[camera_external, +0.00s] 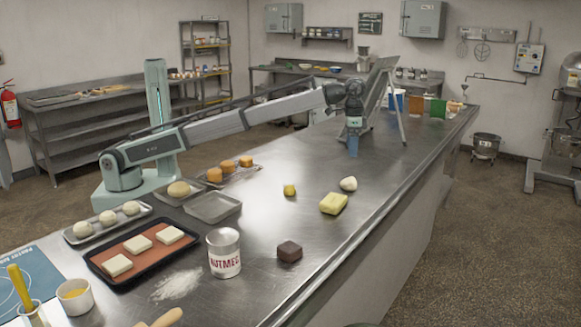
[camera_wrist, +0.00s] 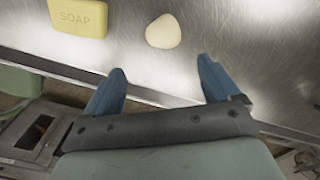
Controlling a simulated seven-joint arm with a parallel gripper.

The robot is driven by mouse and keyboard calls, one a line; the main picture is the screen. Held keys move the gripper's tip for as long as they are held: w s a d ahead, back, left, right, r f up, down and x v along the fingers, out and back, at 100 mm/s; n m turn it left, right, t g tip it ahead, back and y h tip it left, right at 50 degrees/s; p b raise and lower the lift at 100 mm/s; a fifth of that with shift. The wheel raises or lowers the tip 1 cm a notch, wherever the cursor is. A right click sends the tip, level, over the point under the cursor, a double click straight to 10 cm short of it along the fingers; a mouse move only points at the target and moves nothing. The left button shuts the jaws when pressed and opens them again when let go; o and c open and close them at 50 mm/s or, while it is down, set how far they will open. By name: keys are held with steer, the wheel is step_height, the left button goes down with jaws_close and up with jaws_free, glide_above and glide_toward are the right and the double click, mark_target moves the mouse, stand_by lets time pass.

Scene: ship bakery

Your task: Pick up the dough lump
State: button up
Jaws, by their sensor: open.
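A small cream dough lump (camera_external: 348,184) sits on the steel counter, just behind a yellow block. In the wrist view the pale rounded lump (camera_wrist: 163,31) lies near the top, beyond and between my fingertips, not touched by them. My gripper (camera_external: 353,152) hangs over the counter with its blue fingers pointing down, farther back than the lump. In the wrist view my gripper (camera_wrist: 161,72) is open, and nothing is between its fingers.
The yellow block (camera_external: 333,203), marked SOAP in the wrist view (camera_wrist: 78,17), lies close beside the lump. A small yellow piece (camera_external: 289,190), a brown block (camera_external: 289,251) and a nutmeg tin (camera_external: 223,253) stand nearby. A leaning board on legs (camera_external: 378,82) stands behind my gripper.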

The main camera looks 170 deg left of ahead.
glide_above(350, 178)
steer(key=f, duration=0.8)
steer(key=shift+w+d+f, duration=0.2)
steer(key=shift+w, duration=0.05)
steer(key=shift+s+a+f, duration=0.1)
steer(key=shift+s+f, duration=0.05)
steer(key=shift+f, duration=2.55)
steer(key=shift+c, duration=0.3)
steer(key=c, duration=1)
steer(key=shift+c, duration=0.5)
steer(key=shift+r, duration=0.15)
